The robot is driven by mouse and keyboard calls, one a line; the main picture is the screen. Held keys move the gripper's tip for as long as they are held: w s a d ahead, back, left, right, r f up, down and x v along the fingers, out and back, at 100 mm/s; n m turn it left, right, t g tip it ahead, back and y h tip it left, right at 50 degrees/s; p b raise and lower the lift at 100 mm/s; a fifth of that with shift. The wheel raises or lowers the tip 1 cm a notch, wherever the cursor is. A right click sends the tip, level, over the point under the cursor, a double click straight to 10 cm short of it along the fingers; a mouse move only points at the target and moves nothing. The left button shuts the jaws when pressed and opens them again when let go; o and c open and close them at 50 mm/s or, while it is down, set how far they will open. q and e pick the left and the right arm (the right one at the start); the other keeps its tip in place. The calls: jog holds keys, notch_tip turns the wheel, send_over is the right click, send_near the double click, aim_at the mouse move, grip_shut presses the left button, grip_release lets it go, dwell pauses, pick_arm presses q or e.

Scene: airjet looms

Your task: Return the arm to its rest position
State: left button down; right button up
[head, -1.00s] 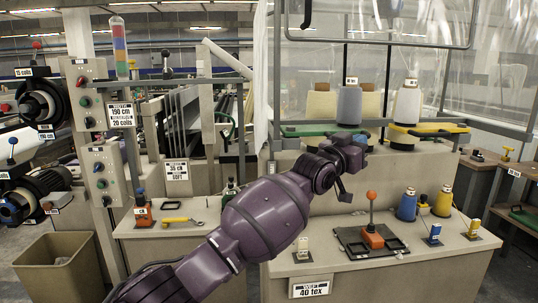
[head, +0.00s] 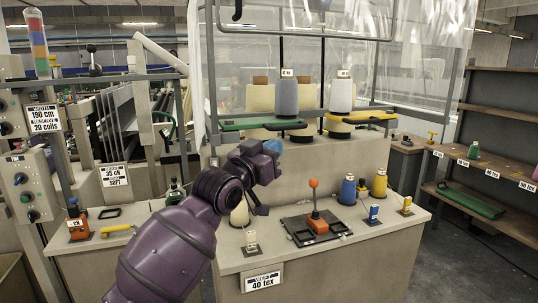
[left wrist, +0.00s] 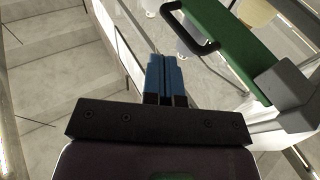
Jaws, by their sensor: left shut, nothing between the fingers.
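My left arm reaches in from the lower left in the head view. Its gripper (head: 272,148) is in front of the beige loom cabinet, above the bench top. In the left wrist view the two blue fingers (left wrist: 165,78) are together with nothing between them. A green tray with a black handle (left wrist: 235,50) shows beyond them, apart from the fingers. My right gripper is in neither view.
The bench (head: 385,235) carries an orange-knobbed lever (head: 315,215) on a dark plate, blue and yellow spools and small switches. Grey and white cones (head: 341,97) stand above on green and yellow trays. Shelves (head: 490,145) stand at the right, with open floor before them.

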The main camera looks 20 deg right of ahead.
pick_arm(q)
jog(key=s+a+r+m+t, duration=0.1)
jog(key=a+r+t, duration=0.1)
jog(key=a+r, duration=0.15)
jog(key=s+a+f+n+t+y, duration=0.2)
jog(key=a+f+n+y, duration=0.25)
jog(key=a+f, duration=0.9)
jog(key=s+a+f+n+t+y, duration=0.25)
jog(key=a+f+y, duration=0.35)
jog(key=a+f, duration=0.7)
jog(key=s+a+f+n+g+y, duration=0.1)
jog(key=s+a+f+g+y, duration=0.1)
jog(key=s+a+f, duration=0.3)
jog(key=s+a+f+n+g+y, duration=0.1)
jog(key=s+a+f, duration=0.4)
jog(key=s+f, duration=0.7)
jog(key=s+a+f+n+g+y, duration=0.1)
jog(key=s+a+f+g+y, duration=0.2)
jog(key=s+f, duration=0.6)
jog(key=a+f+g, duration=0.1)
jog(key=a, duration=0.1)
jog(key=shift+s+a+n, duration=0.3)
